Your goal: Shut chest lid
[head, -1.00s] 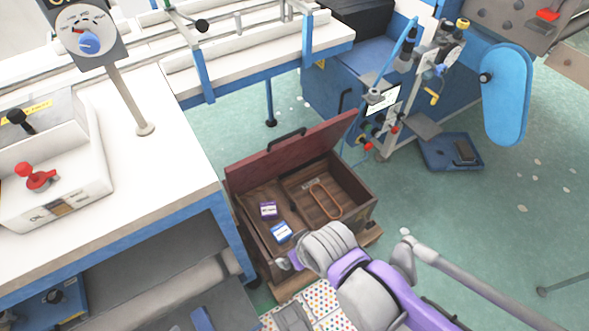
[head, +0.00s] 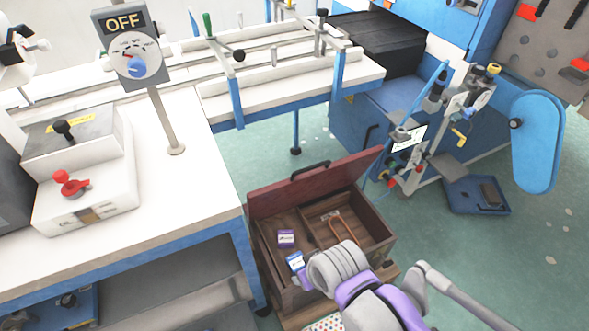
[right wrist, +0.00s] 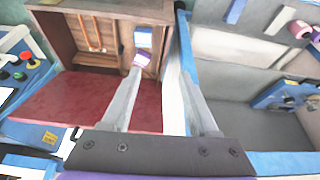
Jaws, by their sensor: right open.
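A brown wooden chest (head: 378,237) stands on the floor in the middle of the head view, with its dark red lid (head: 325,181) raised and tilted at the back. A black handle (head: 310,171) is on the lid's far edge. Inside lie a purple-labelled box (head: 286,239), a blue-labelled box (head: 295,262) and a tan loop (head: 344,232). My right arm reaches over the chest's near side and hides its gripper in the head view. In the right wrist view my right gripper (right wrist: 160,66) is open and empty over the chest (right wrist: 62,38), with the lid (right wrist: 85,100) beyond the left finger.
A white-topped table (head: 200,170) with blue legs stands close at the chest's left. A control box with a red knob (head: 72,184) sits on it. A blue machine (head: 380,95) stands behind the chest. A blue tray (head: 477,196) lies on the green floor, which is mostly clear at right.

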